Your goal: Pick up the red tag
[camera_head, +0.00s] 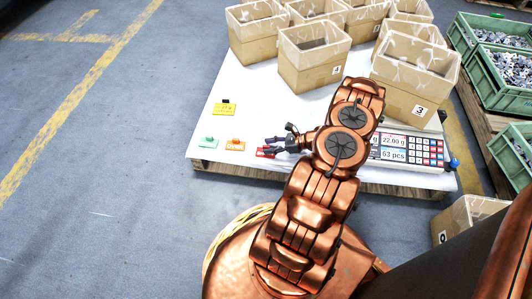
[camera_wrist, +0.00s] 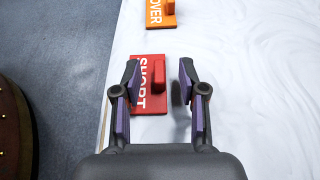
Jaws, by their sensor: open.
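The red tag (camera_wrist: 149,99) lies flat on the white table top and has white lettering and a raised red knob (camera_wrist: 159,76). In the wrist view my gripper (camera_wrist: 159,72) is open, with one finger on each side of the knob. The left finger covers part of the lettering. I cannot tell whether the fingers touch the tag. In the head view the red tag (camera_head: 263,152) shows only partly, beside my gripper (camera_head: 271,145), which hides the rest.
An orange tag (camera_head: 235,145), a green tag (camera_head: 208,142) and a yellow tag (camera_head: 224,108) lie on the table (camera_head: 217,125). Several cardboard boxes (camera_head: 313,67) stand at the back. A counting scale (camera_head: 408,148) is to the right. Green crates (camera_head: 493,62) stand further right.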

